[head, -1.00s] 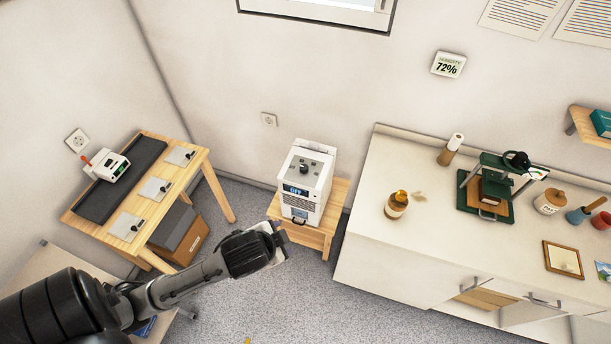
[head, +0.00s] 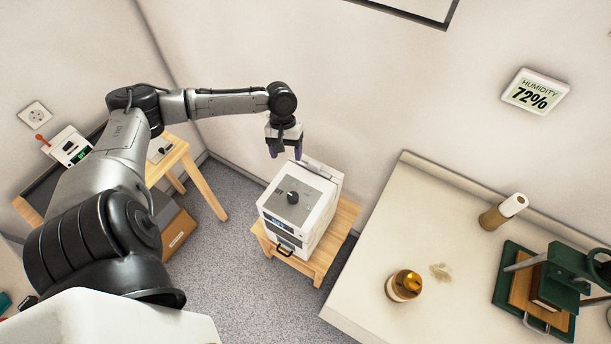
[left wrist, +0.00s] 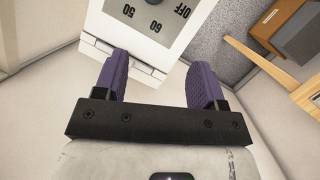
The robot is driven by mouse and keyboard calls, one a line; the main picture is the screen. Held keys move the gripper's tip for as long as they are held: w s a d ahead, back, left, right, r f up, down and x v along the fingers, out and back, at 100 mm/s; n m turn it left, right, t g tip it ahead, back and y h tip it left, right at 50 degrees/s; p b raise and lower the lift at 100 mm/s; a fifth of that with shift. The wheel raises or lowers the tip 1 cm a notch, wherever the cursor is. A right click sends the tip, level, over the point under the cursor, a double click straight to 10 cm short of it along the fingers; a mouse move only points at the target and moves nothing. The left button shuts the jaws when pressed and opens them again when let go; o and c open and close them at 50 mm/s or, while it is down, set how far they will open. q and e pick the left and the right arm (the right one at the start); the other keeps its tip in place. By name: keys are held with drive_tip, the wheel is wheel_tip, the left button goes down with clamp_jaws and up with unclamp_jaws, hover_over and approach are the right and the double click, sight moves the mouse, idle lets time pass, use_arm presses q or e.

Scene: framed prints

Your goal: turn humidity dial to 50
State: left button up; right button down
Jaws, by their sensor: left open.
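The white dehumidifier box (head: 318,214) stands on a small wooden stool, with a dark round dial knob (head: 292,197) on its grey top panel. My left gripper (head: 285,153) is open and empty, above and behind the box's back edge, apart from the knob. Its purple fingers (left wrist: 163,80) point down with a gap between them. A wall display (head: 535,92) reads humidity 72%. My right gripper is not in view.
The wooden stool (head: 344,222) stands on grey floor between a wooden table (head: 190,165) at left and a white counter (head: 385,240) at right. An amber bottle (head: 404,286), a paper roll (head: 503,212) and a green press (head: 507,292) are on the counter. The wall is close behind the box.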

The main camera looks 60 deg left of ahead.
sight(293, 195)
use_arm(q)
drive_tip(key=d+f+n, duration=0.1)
drive_tip(key=d+f, duration=0.1)
drive_tip(key=f, duration=0.1)
drive_tip(key=s+d+f+n+b, duration=0.1)
drive_tip(key=d+f+n, duration=0.1)
drive_tip(key=f, duration=0.2)
drive_tip(key=s+d+f+n+h+b, duration=0.1)
drive_tip(key=d+f+n, duration=0.1)
drive_tip(key=f, duration=0.2)
drive_tip(key=shift+s+d+f, duration=0.1)
drive_tip(key=shift+d+f, duration=0.1)
drive_tip(key=shift+f, duration=0.05)
drive_tip(key=shift+d+f, duration=0.2)
drive_tip(key=shift+f, duration=0.4)
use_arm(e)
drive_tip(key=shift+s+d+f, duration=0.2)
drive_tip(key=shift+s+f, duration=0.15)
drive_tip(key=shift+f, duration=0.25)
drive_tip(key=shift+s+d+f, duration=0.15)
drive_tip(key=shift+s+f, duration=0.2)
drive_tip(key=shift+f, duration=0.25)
use_arm(q)
drive_tip(key=shift+c, duration=0.2)
